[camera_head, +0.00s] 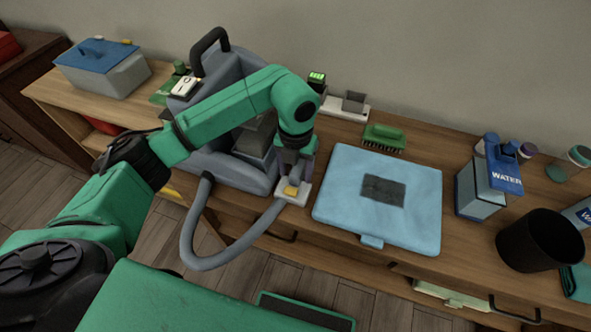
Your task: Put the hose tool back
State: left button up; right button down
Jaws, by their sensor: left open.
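The hose tool (296,193) is a small pale head with a yellow patch, near the front edge of the wooden top. A grey hose (200,262) loops from it, out over the front edge, and back to a blue-grey machine (226,72) with a black handle. My left arm reaches across the machine. My left gripper (292,168) points down right at the tool; its jaws are open, and whether they touch the tool cannot be seen. The arm hides part of the machine. My right gripper is out of view.
A light blue padded mat (333,190) with a dark patch (383,191) lies right of the tool. A green brush (384,136) lies behind it. A blue water carton (485,187) and a black cup (540,240) stand farther right. A blue-lidded box (115,79) is at left.

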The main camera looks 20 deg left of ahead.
aim_at(295, 172)
pick_arm(q)
notch_tip(295, 172, up, 11)
jog(key=p, duration=0.6)
